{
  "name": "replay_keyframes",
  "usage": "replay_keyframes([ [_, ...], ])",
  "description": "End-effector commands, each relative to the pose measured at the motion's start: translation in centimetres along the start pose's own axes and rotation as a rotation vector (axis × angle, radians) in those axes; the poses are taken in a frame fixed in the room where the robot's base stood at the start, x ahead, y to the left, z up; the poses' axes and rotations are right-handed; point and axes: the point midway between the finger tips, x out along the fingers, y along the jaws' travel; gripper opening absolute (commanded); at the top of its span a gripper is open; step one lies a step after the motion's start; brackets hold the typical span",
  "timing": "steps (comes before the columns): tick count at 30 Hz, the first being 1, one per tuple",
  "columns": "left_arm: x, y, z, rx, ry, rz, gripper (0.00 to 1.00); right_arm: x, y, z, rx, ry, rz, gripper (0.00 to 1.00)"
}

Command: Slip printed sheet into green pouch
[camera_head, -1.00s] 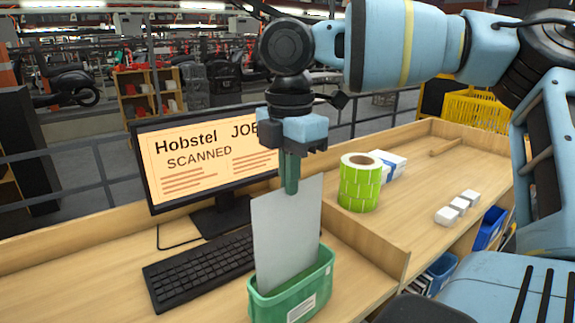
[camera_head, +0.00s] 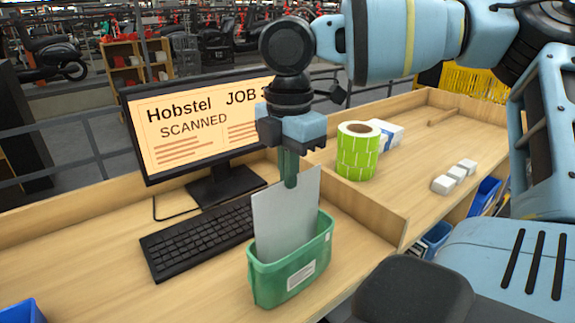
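The printed sheet (camera_head: 286,222) is a plain pale grey rectangle standing nearly upright; no print shows on this side. The green pouch (camera_head: 290,275) is an open-topped container with a white label, standing on the wooden desk. The sheet's lower part is inside the pouch opening, hidden behind the front wall. My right gripper (camera_head: 289,182) points straight down above the pouch, its green fingers shut on the sheet's top edge. My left gripper is not in view.
A black keyboard (camera_head: 198,240) lies just left of the pouch, with a monitor (camera_head: 200,130) reading SCANNED behind it. A wooden divider (camera_head: 375,222) stands to the right. Beyond it are a green label roll (camera_head: 357,155) and small white boxes (camera_head: 455,176).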

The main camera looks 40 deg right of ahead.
Motion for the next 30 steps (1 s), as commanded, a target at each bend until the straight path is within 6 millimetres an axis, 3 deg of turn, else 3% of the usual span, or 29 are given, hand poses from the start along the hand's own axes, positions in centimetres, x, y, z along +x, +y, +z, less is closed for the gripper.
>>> replay_keyframes([
  [7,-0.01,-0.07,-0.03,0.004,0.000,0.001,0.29,0.01,-0.01,0.00,0.000,0.000,0.001,0.00],
  [14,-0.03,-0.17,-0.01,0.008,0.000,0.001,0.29,0.01,-0.01,0.00,0.000,0.001,0.000,0.26],
  [30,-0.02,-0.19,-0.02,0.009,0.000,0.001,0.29,0.01,-0.01,-0.01,0.000,0.000,0.000,0.26],
])
